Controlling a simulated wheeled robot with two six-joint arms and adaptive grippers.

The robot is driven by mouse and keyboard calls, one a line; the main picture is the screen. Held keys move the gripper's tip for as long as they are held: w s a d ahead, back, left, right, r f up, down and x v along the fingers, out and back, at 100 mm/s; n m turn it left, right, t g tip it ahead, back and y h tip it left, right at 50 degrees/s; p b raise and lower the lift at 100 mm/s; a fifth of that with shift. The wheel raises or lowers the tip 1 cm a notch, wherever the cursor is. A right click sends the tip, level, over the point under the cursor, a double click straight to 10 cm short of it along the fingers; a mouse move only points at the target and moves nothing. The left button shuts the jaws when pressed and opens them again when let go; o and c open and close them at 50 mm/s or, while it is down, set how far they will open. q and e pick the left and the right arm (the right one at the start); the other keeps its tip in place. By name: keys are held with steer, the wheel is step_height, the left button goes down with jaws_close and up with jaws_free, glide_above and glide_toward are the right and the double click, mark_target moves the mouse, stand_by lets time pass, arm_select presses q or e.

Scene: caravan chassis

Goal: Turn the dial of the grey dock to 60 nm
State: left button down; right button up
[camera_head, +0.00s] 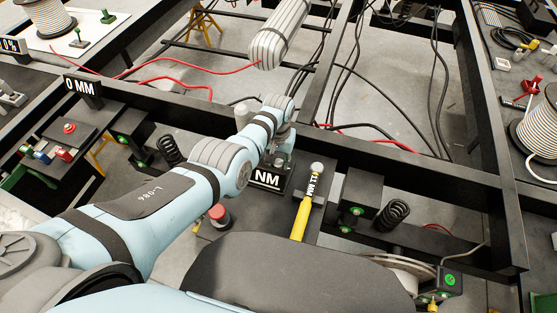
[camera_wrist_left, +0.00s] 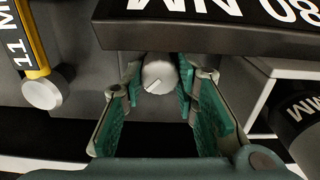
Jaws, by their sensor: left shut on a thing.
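The dial (camera_wrist_left: 158,76) is a round light-grey knob with a short dark line slanting on its face. It sits on the front of the grey dock (camera_wrist_left: 80,40) below a black sign (camera_wrist_left: 240,8). The sign is upside down in the left wrist view and reads "80 NM", cut off at the picture's edge. My left gripper (camera_wrist_left: 158,84) is shut on the dial, one green-padded finger on each side. In the head view my left gripper (camera_head: 280,155) covers the dial and the sign's digits; only "NM" shows. My right gripper is not in view.
A yellow-handled tool (camera_head: 302,212) marked "11 MM" stands close beside the dock. A red button (camera_head: 219,215) is left of it. Black chassis beams (camera_head: 420,180) run behind. A coil spring (camera_head: 392,215) is to the right, and a "0 MM" sign (camera_head: 82,88) is at the left.

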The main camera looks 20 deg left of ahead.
mark_target(278, 162)
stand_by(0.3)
arm_select(q)
steer(key=c, duration=1.3)
jaws_free()
step_height(278, 162, up, 12)
steer(key=shift+r, duration=0.1)
